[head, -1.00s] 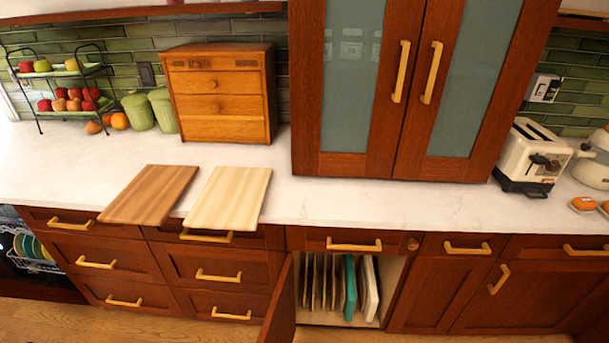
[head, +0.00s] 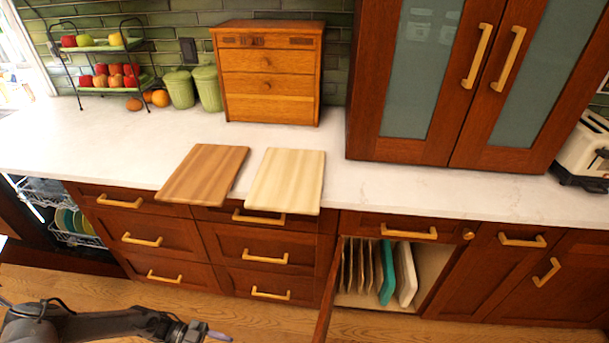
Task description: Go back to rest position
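My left gripper (head: 215,335) shows at the bottom left of the head view, at the end of my dark arm coming in from the left. It is low over the wooden floor, in front of the drawers and clear of the counter. Its fingers are small and partly cut off by the picture edge, so I cannot tell whether they are open or shut. I see nothing clearly held in it. My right gripper is not in view.
A brown cutting board (head: 203,175) and a pale one (head: 286,180) lie at the counter's (head: 100,150) front edge. A lower cabinet door (head: 328,297) stands open, showing upright boards, one teal (head: 388,272). The dishwasher (head: 75,222) at left is open with dishes.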

